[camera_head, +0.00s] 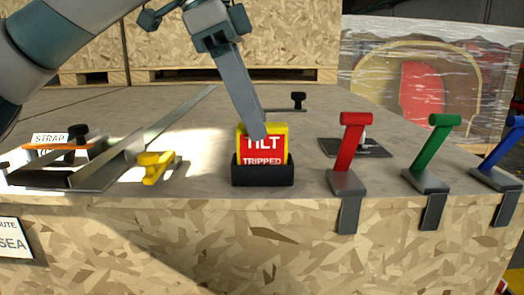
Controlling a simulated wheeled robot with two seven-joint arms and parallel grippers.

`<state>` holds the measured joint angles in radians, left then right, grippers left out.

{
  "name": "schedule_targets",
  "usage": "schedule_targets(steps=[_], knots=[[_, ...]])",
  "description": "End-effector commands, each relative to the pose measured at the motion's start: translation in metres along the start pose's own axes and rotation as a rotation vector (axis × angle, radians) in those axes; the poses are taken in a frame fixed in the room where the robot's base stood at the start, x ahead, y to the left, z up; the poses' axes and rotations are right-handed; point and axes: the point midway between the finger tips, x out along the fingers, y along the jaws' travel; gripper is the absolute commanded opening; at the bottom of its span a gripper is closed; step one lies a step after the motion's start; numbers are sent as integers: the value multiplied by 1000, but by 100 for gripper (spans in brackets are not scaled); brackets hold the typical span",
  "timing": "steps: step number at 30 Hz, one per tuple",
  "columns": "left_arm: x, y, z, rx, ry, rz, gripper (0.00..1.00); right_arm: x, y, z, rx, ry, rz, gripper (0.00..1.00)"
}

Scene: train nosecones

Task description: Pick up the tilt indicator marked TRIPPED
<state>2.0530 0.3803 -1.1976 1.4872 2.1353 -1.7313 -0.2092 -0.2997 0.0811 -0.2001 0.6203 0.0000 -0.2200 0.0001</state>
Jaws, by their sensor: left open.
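The tilt indicator (262,147) is a red and yellow block with white lettering that reads TILT and TRIPPED. It stands upright in a black holder (262,176) near the front edge of the wooden crate top, at the middle of the head view. My left gripper (259,132) reaches down from above, open, with a long grey finger overlapping the indicator's upper part. The other finger is hard to make out, and I cannot tell whether the finger touches the indicator. My right gripper is not in view.
Red (347,145), green (432,152) and blue (502,150) levers are clamped along the front edge to the right. A yellow piece (155,167) lies left of the holder. A metal strip and a STRAP label (50,139) are farther left. Wrapped cargo (430,80) stands behind.

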Motion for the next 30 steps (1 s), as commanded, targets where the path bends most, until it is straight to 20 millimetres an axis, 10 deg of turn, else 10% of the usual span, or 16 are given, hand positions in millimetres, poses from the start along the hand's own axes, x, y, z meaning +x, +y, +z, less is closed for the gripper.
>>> schedule_targets(steps=[23,30], knots=[[34,-1,-2,-1,0,0,48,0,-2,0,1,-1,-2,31],[34,-1,-2,-1,0,0,4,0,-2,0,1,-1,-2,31]])
